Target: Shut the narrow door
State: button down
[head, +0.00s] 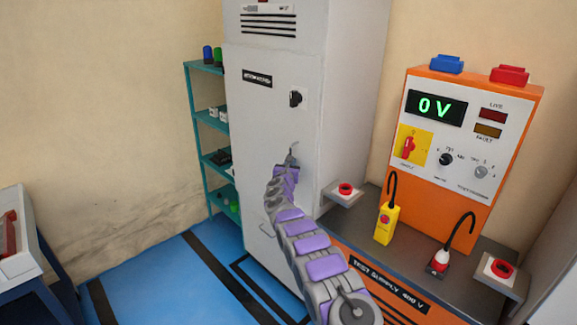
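A tall pale grey cabinet (345,80) stands in the middle of the head view. Its narrow door (250,130) carries a dark label (257,78) and a black rotary handle (296,98). The door looks flush with the cabinet front; I cannot tell whether it is fully shut. My gripper (291,156) is at the end of my purple and grey arm, in front of the door's right part, below the handle. Its fingers are small here, and I cannot tell whether they are open or touch the door. My arm hides the door's lower right part.
An orange test unit (455,190) reading 0 V stands on a bench at the right, with yellow and red plugs in front. A teal shelf (196,130) stands left of the cabinet. Blue floor (150,275) with black stripes is clear at lower left.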

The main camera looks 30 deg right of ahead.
jog(key=shift+d+r, duration=0.2)
jog(key=shift+d, duration=0.2)
jog(key=c, duration=1.3)
grip_release()
jog(key=shift+d, duration=0.1)
jog(key=shift+f, duration=0.2)
jog(key=p+v, duration=0.2)
jog(key=v, duration=1.5)
jog(key=shift+a, duration=0.45)
